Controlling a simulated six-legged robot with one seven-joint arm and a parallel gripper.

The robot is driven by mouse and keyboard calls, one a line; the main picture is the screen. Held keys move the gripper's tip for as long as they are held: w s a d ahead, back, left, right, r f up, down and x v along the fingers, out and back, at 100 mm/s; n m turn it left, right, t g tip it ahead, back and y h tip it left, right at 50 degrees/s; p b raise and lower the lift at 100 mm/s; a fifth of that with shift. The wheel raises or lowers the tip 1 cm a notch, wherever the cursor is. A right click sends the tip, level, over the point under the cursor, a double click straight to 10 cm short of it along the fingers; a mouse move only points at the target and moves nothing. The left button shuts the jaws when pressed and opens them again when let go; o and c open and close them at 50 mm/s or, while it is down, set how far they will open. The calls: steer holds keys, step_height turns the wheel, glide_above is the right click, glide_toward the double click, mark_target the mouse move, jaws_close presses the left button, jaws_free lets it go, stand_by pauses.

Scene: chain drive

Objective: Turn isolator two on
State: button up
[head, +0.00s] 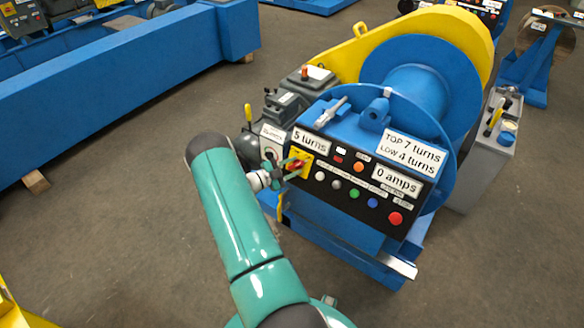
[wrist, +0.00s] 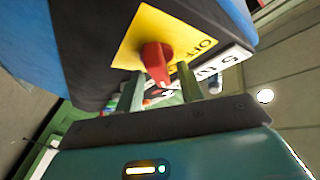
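A red rotary knob (wrist: 156,58) sits on a yellow plate (wrist: 185,32) with the word OFF in the wrist view. In the head view the yellow plate (head: 305,160) is at the upper left of a black control panel (head: 347,197). I cannot read an isolator number on it. My gripper (head: 284,175) is at this knob. In the wrist view my gripper (wrist: 159,78) has its two fingers apart, one on each side of the knob's handle. A narrow gap seems to show beside each finger, so it looks open. In the head view the fingers partly hide the knob.
The panel carries coloured buttons, a red button (head: 395,218) and labels "5 turns" and "0 amps". A grey box with a dark knob (head: 268,152) stands left of the panel. A blue drum (head: 420,80) is behind. A long blue frame (head: 120,70) lies left, beyond clear floor.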

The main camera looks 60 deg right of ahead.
steer(key=v, duration=1.3)
steer(key=shift+w+a, duration=0.2)
steer(key=shift+a, duration=0.15)
